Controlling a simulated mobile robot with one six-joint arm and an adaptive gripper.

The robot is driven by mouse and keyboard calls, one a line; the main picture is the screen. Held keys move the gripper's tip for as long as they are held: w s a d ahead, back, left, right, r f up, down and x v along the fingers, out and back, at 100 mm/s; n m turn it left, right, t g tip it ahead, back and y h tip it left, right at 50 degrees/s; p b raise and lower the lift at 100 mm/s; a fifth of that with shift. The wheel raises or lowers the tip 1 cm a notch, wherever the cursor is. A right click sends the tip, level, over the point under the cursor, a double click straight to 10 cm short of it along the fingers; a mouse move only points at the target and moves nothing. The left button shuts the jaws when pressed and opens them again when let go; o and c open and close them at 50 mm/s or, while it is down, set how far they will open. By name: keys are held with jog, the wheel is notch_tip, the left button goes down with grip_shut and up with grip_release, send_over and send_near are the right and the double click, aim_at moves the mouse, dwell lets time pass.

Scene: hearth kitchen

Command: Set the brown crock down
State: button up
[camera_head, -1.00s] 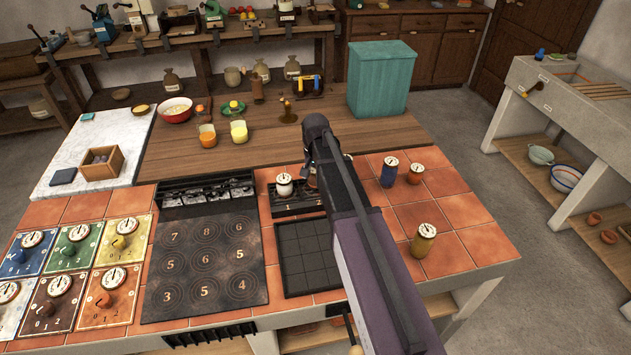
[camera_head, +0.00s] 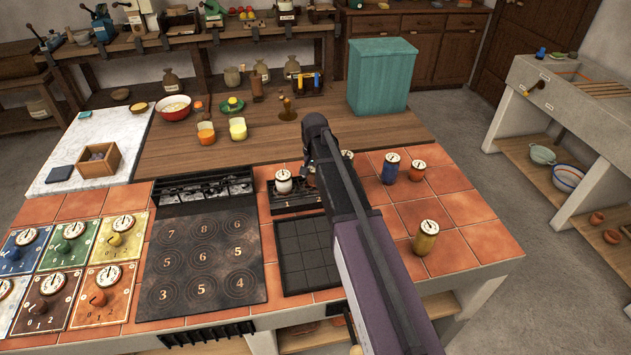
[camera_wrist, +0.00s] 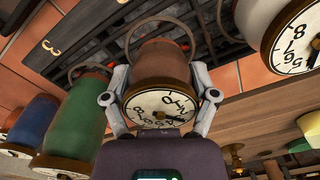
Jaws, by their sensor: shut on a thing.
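The brown crock (camera_wrist: 160,62), with a white numbered dial, is between the two fingers of my gripper (camera_wrist: 160,84) in the wrist view. The fingers are shut on its sides. The dial end faces the wrist camera. Behind the crock are dark grate bars with small red spots. I cannot tell whether its base touches them. In the head view my arm covers most of the crock; a sliver of it (camera_head: 311,177) shows beside the white crock (camera_head: 283,180), over the dark rack (camera_head: 294,203) marked 1.
The white crock is close beside the held one. A blue crock (camera_head: 390,169), a rust-coloured crock (camera_head: 417,171) and a mustard crock (camera_head: 425,238) stand on the tiles to the right. A green crock (camera_wrist: 72,128) is at left in the wrist view. An empty dark grid (camera_head: 305,258) lies nearer me.

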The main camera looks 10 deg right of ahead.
jog(key=shift+f, duration=0.45)
jog(key=shift+f+b, duration=0.2)
jog(key=shift+b, duration=0.2)
jog(key=o, duration=1.2)
jog(key=shift+r, duration=0.2)
notch_tip(320, 180, up, 12)
jog(key=p, duration=1.2)
jog(key=shift+s, duration=0.1)
jog(key=s+n, duration=0.5)
jog(key=s, duration=1.6)
jog(key=shift+s+d, duration=0.3)
jog(key=shift+s, duration=0.1)
